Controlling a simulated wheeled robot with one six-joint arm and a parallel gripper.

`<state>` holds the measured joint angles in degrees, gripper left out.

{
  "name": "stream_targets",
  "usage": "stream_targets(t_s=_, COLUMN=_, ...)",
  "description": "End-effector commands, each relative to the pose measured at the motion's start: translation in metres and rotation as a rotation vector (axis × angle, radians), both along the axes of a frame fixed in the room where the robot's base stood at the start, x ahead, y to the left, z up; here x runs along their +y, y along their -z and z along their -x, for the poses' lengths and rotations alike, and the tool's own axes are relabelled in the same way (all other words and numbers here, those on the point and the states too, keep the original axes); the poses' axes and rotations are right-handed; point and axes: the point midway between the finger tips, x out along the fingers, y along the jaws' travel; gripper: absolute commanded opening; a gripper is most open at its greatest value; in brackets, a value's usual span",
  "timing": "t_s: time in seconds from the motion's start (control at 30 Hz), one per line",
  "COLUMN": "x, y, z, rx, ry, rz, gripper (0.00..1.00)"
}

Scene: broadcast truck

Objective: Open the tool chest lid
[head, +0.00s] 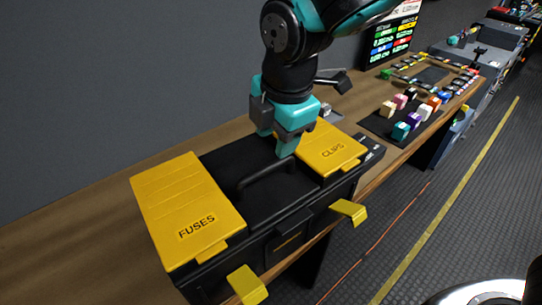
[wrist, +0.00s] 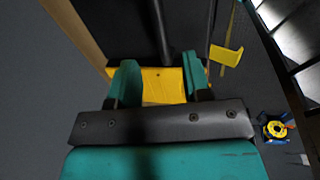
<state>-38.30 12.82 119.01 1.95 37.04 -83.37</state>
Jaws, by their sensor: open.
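The tool chest (head: 280,205) is black and stands on the wooden bench. Its lid looks down, with a black handle (head: 265,174) across the middle. A yellow FUSES panel (head: 190,205) is on the left of the top and a yellow CLIPS panel (head: 328,150) on the right. Two yellow latches (head: 247,285) and (head: 349,211) stick out from the front. My teal gripper (head: 280,145) is open and empty over the top, near the handle and the CLIPS panel. In the wrist view, a yellow panel (wrist: 160,87) shows between my fingers; contact cannot be told.
A dark mat with several coloured blocks (head: 401,131) lies on the bench (head: 60,245) to the right. A screen (head: 392,40) stands behind it. The grey wall (head: 100,80) runs behind the bench. The floor (head: 450,210) in front, with a yellow line and an orange cable, is mostly clear.

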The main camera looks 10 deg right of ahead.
Motion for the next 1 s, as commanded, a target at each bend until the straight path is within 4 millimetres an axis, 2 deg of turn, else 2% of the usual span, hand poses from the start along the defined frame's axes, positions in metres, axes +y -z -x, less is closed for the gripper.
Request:
stream_targets(t_s=0.1, x=0.002, y=0.026, z=-0.004, rx=0.006, ry=0.001, rz=0.004, gripper=0.44)
stream_targets(t_s=0.3, x=0.005, y=0.058, z=-0.010, rx=0.004, ry=0.002, rz=0.002, gripper=0.44)
stream_targets(t_s=0.5, x=0.007, y=0.072, z=-0.012, rx=0.000, ry=0.002, rz=0.000, gripper=0.44)
stream_targets(t_s=0.77, x=0.007, y=0.073, z=-0.013, rx=-0.001, ry=0.002, rz=-0.001, gripper=0.44)
stream_targets(t_s=0.87, x=0.007, y=0.073, z=-0.012, rx=-0.001, ry=0.002, rz=-0.001, gripper=0.26)
stream_targets(t_s=0.97, x=0.007, y=0.073, z=-0.012, rx=-0.001, ry=0.002, rz=-0.001, gripper=0.03)
stream_targets(t_s=1.0, x=0.007, y=0.073, z=-0.012, rx=-0.001, ry=0.002, rz=-0.001, gripper=0.00)
